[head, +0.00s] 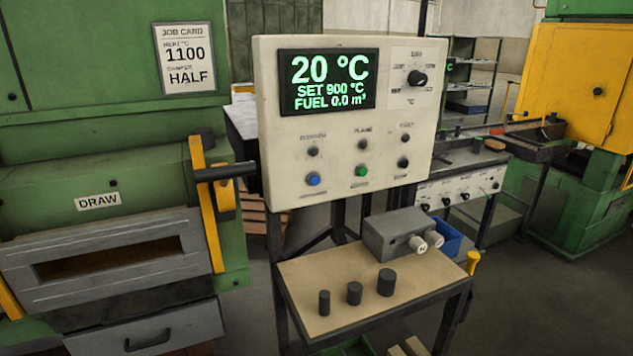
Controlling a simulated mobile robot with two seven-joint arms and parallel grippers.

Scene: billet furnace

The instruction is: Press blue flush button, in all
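The blue button (313,179) sits at the lower left of the cream control panel (270,120), in the left column below a small dark knob or lamp. A green button (361,171) is to its right. The panel display (328,81) reads 20 °C, SET 900 °C, FUEL 0.0 m³. The small labels by the buttons are too blurred to read. Neither of my grippers shows in the head view.
A small table (300,290) below the panel bears several dark cylinders and a grey box (392,232). The green furnace (60,160) with a protruding dark handle (226,172) stands close on the left. A job card (185,58) reads 1100, HALF.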

